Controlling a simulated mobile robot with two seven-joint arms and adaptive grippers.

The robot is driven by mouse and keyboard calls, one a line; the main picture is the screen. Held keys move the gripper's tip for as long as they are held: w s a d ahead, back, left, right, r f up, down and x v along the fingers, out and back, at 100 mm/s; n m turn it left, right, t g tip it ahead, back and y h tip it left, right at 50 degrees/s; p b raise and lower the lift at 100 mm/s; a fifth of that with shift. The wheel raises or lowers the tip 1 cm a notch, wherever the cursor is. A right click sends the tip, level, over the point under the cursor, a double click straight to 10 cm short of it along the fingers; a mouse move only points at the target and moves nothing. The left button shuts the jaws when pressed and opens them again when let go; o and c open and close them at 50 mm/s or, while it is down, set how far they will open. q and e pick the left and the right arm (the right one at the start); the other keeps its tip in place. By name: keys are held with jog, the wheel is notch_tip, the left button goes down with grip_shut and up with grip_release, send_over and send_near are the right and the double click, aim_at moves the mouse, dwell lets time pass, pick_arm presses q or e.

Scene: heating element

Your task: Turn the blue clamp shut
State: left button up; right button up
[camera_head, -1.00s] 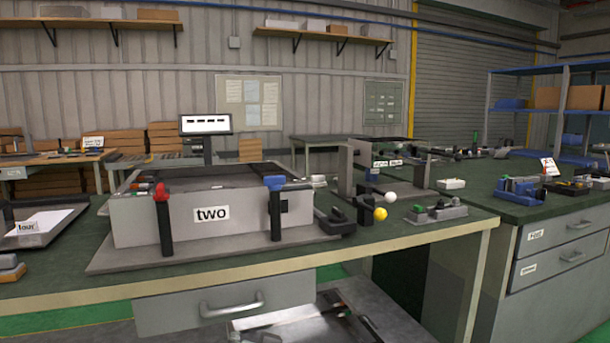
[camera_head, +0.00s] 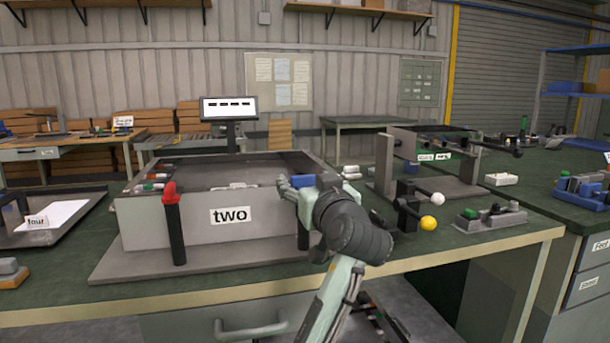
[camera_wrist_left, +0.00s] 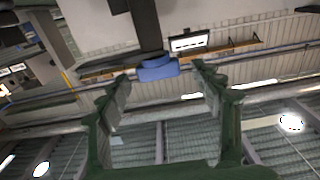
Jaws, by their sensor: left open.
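The box marked "two" (camera_head: 150,222) stands on the green workbench. The blue clamp (camera_head: 303,181) is at its right front corner, with a blue head on a black upright bar; my left arm hides part of it. My left gripper (camera_head: 289,188) is at the clamp, its fingers beside the blue head. In the left wrist view my left gripper (camera_wrist_left: 162,74) is open, and the blue clamp (camera_wrist_left: 158,68) shows between and beyond the fingertips. I cannot tell whether they touch. My right gripper is not in view.
A red-topped black clamp (camera_head: 174,225) stands at the box's left front. A display (camera_head: 229,108) stands behind the box. White (camera_head: 437,198) and yellow (camera_head: 428,223) knobs on black levers are close to the right of my arm. A grey tray (camera_head: 45,235) lies at the left.

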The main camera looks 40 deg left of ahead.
pick_arm(q)
jog(key=shift+x, duration=1.35)
jog(key=shift+d, duration=0.1)
grip_shut()
